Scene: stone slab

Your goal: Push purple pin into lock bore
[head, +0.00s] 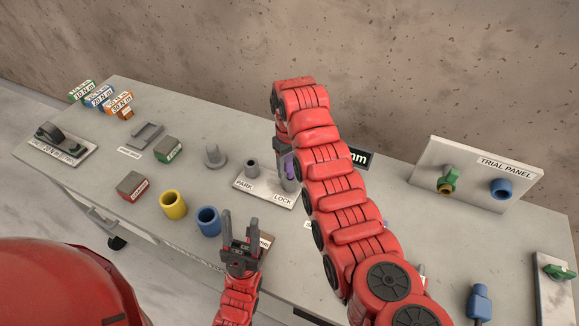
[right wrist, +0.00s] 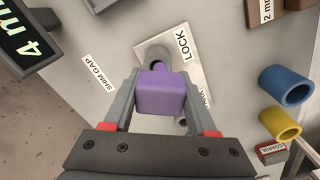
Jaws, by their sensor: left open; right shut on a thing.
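The purple pin (right wrist: 160,93) is between the fingers of my right gripper (right wrist: 158,84), which is shut on it. In the right wrist view it covers part of the grey LOCK post (right wrist: 151,50) and its dark bore; I cannot tell whether its tip is inside. In the head view the pin (head: 288,166) shows as a purple sliver at the LOCK post (head: 290,184), beside my right arm, which hides much of it. The PARK post (head: 252,169) stands to its left on the same white plate (head: 265,194). My left gripper (head: 241,217) is open and empty, in front of that plate.
A blue cup (head: 208,221) and a yellow cup (head: 173,204) stand left of my left gripper. A grey knobbed piece (head: 214,156) is left of the plate. A black display (head: 360,158) is behind my right arm. The trial panel (head: 475,175) stands at the right.

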